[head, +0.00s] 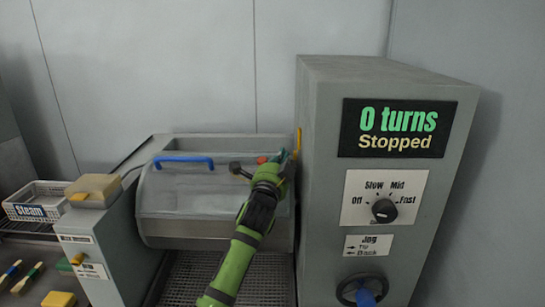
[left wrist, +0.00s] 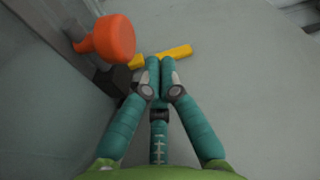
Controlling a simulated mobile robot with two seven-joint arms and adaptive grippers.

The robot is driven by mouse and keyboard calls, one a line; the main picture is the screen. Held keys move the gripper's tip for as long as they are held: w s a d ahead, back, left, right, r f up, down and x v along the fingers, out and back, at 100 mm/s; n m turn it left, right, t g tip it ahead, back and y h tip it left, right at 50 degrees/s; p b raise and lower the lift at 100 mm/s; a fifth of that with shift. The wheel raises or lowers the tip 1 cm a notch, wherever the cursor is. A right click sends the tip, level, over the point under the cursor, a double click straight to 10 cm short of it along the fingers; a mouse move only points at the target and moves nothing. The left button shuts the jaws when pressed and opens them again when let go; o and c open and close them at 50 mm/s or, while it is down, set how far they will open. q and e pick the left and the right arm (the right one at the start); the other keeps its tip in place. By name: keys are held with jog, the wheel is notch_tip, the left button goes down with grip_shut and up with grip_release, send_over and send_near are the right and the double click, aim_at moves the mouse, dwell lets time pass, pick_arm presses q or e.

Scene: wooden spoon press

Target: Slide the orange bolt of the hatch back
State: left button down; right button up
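The hatch (head: 200,197) is a grey curved cover with a blue handle (head: 184,159). The orange bolt knob shows as a small orange piece (head: 262,160) in the head view, partly hidden by my gripper. In the left wrist view the orange knob (left wrist: 108,40) is large, at the upper left, just left of my fingertips and apart from them. My left gripper (left wrist: 160,64) has its teal fingers brought together, with nothing seen between them. In the head view it (head: 285,158) is at the hatch's upper right. My right gripper is not in view.
A yellow piece (left wrist: 174,53) lies just beyond my fingertips. The grey control cabinet (head: 330,130) stands close on the right, its display reading "0 turns Stopped". A dark knob (head: 236,168) is left of my gripper. A white "Steam" basket (head: 40,197) is far left.

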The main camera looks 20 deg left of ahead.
aim_at(261, 160)
pick_arm(q)
jog(key=shift+s+a+f+p, duration=0.25)
jog(key=shift+s+a+p, duration=0.2)
jog(key=shift+s+a, duration=0.6)
jog(key=shift+w, duration=0.15)
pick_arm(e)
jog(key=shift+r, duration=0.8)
pick_arm(q)
jog(key=a, duration=0.1)
jog(key=a+p, duration=0.1)
jog(key=shift+s+a+r, duration=0.1)
jog(key=shift+s+a, duration=0.2)
jog(key=shift+s, duration=0.05)
jog(key=shift+s+a, duration=0.15)
jog(key=shift+a, duration=0.3)
jog(key=shift+d, duration=0.1)
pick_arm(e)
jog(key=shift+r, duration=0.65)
